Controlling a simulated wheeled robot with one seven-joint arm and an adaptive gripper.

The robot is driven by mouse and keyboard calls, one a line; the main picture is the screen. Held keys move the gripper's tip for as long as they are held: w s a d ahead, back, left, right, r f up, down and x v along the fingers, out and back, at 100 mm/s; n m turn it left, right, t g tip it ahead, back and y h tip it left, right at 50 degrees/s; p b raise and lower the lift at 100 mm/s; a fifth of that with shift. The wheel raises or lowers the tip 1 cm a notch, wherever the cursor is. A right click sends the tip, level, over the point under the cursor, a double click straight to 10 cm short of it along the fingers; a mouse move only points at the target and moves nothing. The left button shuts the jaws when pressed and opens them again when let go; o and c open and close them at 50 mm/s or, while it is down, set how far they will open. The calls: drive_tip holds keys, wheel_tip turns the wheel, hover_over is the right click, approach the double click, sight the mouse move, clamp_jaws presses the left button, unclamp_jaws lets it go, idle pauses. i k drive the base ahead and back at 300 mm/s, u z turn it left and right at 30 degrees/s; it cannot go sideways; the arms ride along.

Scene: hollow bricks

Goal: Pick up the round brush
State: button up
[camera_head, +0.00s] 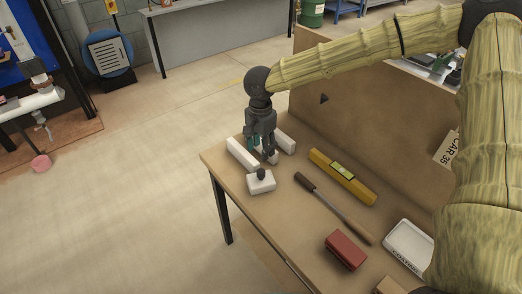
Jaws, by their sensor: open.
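My gripper (264,150) is open and points down over the far left corner of the workbench (300,222). Its fingers are low, between two white bars, a left one (241,153) and a right one (287,143). Small teal and whitish parts show around the fingers; I cannot tell whether they belong to the round brush. I cannot clearly identify the round brush; the gripper hides much of that spot. Just in front of the fingers is a white block (261,184) with a dark knob on top. I cannot tell whether the fingers touch anything.
On the bench lie a yellow spirit level (343,177), a long tool with a brown handle (335,208), a red block (346,250) and a white tray (407,245). A brown upright panel (360,110) closes the bench's back.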

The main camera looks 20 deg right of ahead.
sight(364, 234)
drive_tip(key=z, duration=1.25)
